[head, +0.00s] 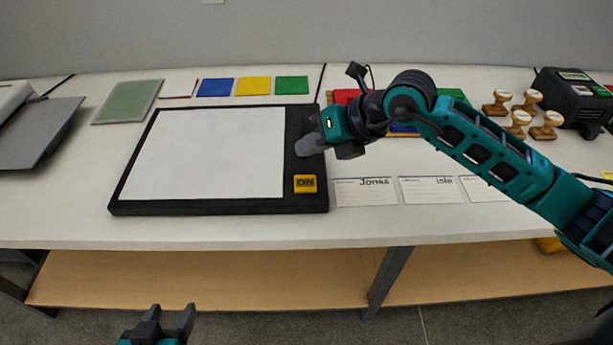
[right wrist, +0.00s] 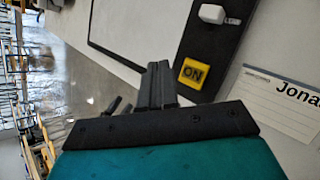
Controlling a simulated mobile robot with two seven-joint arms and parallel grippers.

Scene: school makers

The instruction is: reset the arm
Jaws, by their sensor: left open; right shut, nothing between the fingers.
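My right gripper (head: 309,146) reaches over the right edge of the black-framed white panel (head: 210,150). It is shut with nothing between its fingers. In the right wrist view its closed fingers (right wrist: 158,85) point toward the panel's frame, left of the yellow ON switch (right wrist: 193,73). The same switch (head: 305,184) shows at the panel's lower right corner in the head view. My left gripper (head: 166,322) is open and empty at the bottom of the head view, low in front of the table. Most of my left arm is out of view.
Name cards (head: 365,192) lie right of the panel. Wooden stamps (head: 520,118) and a black box (head: 572,97) stand at the back right. Coloured squares (head: 254,86) and a green sheet (head: 128,101) lie behind the panel. A grey tray (head: 40,132) sits at left.

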